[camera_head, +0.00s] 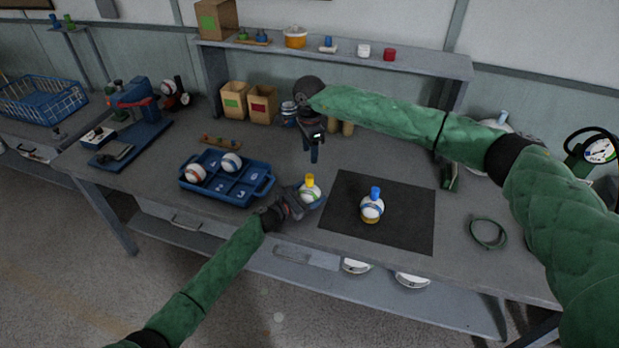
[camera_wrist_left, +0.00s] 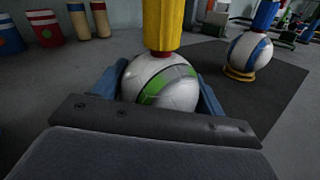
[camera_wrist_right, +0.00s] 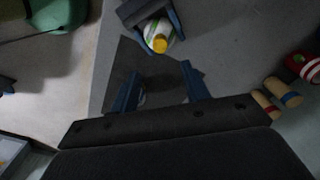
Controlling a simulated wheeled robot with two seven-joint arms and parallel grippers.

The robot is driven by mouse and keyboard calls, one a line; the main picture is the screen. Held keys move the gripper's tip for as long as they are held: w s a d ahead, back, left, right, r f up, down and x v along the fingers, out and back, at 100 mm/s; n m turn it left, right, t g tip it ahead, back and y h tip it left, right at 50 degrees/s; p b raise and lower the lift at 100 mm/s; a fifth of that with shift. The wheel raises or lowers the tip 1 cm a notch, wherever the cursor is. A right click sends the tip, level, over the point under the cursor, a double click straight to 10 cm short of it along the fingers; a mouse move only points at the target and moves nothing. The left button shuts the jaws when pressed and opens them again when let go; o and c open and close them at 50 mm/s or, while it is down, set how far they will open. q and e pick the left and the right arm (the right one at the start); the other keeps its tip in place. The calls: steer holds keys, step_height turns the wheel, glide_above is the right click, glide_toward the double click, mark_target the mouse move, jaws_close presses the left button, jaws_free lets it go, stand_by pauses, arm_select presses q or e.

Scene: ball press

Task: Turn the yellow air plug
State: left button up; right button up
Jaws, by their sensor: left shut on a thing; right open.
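The yellow air plug (camera_head: 310,180) stands upright on top of a white ball with a green band (camera_head: 308,193). It also shows in the left wrist view (camera_wrist_left: 163,25) and, from above, in the right wrist view (camera_wrist_right: 159,44). My left gripper (camera_head: 296,202) is shut on this ball, with blue fingers on both sides of it in the left wrist view (camera_wrist_left: 158,95). My right gripper (camera_head: 312,150) is open and empty, pointing down behind the ball and higher than it. In the right wrist view its fingers (camera_wrist_right: 163,92) are apart, and the plug lies beyond them.
A ball with a blue plug (camera_head: 373,208) sits on a yellow ring on the black mat (camera_head: 410,225). A blue tray (camera_head: 228,198) with two balls stands left of my left gripper. A green ring (camera_head: 488,233) lies at the right. Bins (camera_head: 234,99) and a shelf (camera_head: 430,63) are behind.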

mark_target(310, 176)
step_height(310, 176, down, 12)
steer(key=n, duration=0.7)
steer(key=shift+a, duration=0.1)
stand_by(0.4)
steer(key=c, duration=1)
